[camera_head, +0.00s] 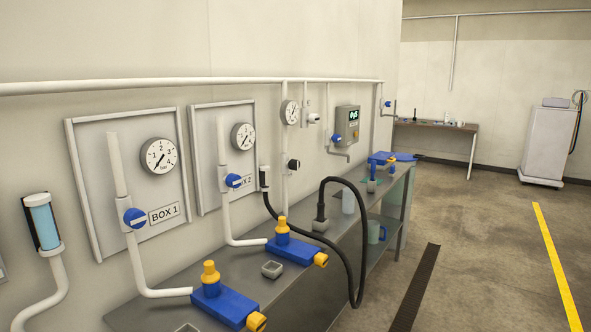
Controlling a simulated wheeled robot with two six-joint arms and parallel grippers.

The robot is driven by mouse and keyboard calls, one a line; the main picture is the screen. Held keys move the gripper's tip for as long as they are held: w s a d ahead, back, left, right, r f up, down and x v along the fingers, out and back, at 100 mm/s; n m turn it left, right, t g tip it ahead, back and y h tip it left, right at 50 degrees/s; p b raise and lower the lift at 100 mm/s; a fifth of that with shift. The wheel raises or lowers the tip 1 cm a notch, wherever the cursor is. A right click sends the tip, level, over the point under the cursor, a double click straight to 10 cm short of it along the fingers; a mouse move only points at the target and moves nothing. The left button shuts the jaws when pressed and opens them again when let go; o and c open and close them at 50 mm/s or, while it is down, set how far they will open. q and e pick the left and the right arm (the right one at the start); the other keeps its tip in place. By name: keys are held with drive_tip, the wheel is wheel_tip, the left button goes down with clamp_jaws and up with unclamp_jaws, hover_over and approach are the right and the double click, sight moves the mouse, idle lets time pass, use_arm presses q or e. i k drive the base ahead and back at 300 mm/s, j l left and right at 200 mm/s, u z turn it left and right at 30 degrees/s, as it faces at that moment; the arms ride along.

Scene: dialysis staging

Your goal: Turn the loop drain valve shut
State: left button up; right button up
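Several valves with round blue handles sit on the white wall pipes. A third blue valve (337,139) is by a grey display box. A small fourth blue valve (387,104) is on the pipe drop at the far wall corner. No readable label shows which is the loop drain valve. The far handle is too small to tell its position. Neither gripper is in view.
A grey bench (330,242) runs along the wall, with blue and yellow fittings (225,304) and a looped black hose (361,240) on it. A drain grate (415,290) lies beside it. The floor to the right is clear up to a white wheeled machine (548,145).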

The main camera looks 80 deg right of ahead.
sight(294, 164)
drive_tip(key=z, duration=2.6)
